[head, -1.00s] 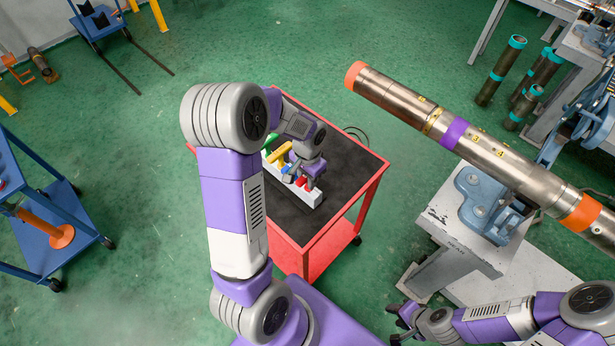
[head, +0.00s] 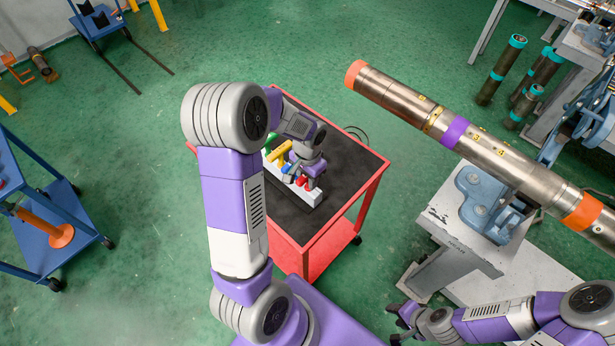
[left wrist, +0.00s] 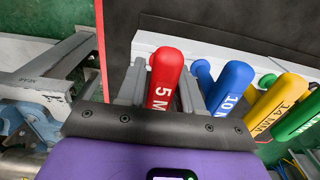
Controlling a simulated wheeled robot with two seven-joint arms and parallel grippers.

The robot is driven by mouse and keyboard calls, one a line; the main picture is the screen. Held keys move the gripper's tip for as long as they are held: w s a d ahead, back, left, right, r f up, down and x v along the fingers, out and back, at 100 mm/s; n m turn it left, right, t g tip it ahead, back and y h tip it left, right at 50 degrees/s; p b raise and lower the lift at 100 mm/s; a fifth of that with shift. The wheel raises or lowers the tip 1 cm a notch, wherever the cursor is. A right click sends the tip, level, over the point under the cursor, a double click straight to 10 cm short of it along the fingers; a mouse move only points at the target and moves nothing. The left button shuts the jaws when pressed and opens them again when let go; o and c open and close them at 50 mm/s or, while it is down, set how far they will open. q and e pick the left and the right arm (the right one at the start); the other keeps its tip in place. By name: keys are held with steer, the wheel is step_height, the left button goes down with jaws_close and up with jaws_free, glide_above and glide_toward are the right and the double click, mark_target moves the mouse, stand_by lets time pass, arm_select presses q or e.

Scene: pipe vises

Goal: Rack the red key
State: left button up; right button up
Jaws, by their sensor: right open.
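The red key (left wrist: 164,82), its handle marked "5 M", stands at the near end of a white rack (head: 313,197) on the cart's dark top. In the left wrist view its handle lies between the two fingers of my left gripper (left wrist: 163,88), one close on each side. I cannot tell whether the fingers press on it. Its lower part is hidden. In the head view my left gripper (head: 305,178) is low over the rack's near end. My right gripper (head: 400,318) is open and empty at the lower right, away from the cart.
Blue (left wrist: 232,85), yellow (left wrist: 280,105) and green (left wrist: 305,118) keys stand in the rack beside the red one. The red cart (head: 372,190) has bare dark top to the right. A long steel pipe (head: 440,122) lies over a vise (head: 490,205) on the right.

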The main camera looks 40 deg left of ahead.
arm_select(q)
steer(key=o, duration=0.4)
steer(key=shift+c, duration=0.2)
step_height(320, 180, up, 8)
steer(key=shift+f+p, duration=0.15)
steer(key=shift+p, duration=0.5)
steer(key=shift+f, duration=0.1)
